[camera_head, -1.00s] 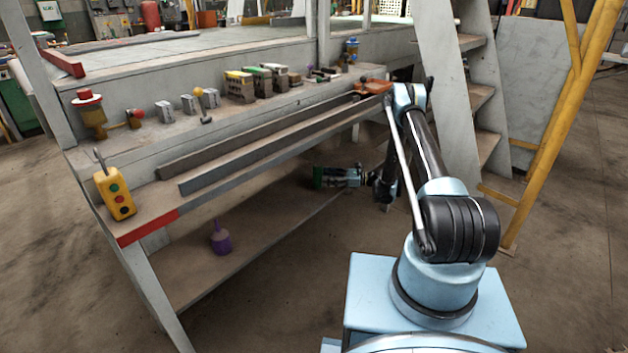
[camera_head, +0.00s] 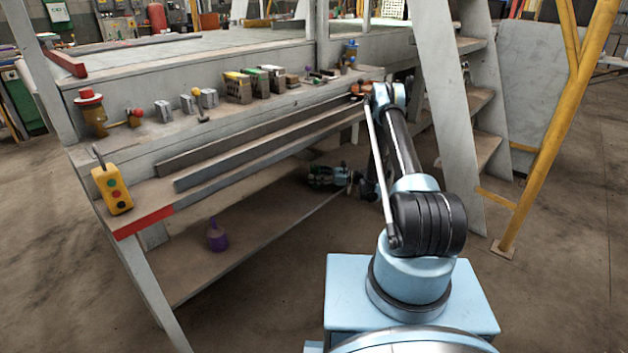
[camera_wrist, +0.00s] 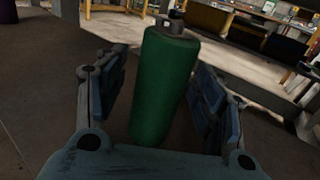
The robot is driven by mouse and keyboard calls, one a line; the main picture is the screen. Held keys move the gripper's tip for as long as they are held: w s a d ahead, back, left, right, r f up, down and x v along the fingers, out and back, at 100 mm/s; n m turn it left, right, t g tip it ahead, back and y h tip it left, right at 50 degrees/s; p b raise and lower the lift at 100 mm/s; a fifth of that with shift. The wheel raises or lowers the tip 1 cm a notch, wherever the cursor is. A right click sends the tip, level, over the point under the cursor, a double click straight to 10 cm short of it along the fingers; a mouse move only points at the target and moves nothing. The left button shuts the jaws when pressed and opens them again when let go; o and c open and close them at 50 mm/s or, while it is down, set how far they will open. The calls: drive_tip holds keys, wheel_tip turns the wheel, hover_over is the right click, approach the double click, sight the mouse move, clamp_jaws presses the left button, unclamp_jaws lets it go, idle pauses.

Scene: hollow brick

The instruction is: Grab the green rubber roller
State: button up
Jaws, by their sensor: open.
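The green rubber roller (camera_wrist: 165,85) stands out in the wrist view as a dark green cylinder with a grey metal end at the top. It lies lengthwise between the two fingers of my gripper (camera_wrist: 161,68). The fingers are open, with a visible gap on the left and a narrower one on the right; I cannot tell whether either finger touches it. In the head view my gripper (camera_head: 318,177) is low, over the lower shelf under the bench, pointing left. There the roller is mostly hidden by the gripper.
The lower shelf (camera_head: 260,225) holds a purple bottle (camera_head: 217,237) to the left. Above is the bench ledge with long metal bars (camera_head: 265,150), a yellow button box (camera_head: 112,188) and small parts. A step ladder (camera_head: 460,100) and yellow rail (camera_head: 555,130) stand right.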

drive_tip(key=c, duration=1.5)
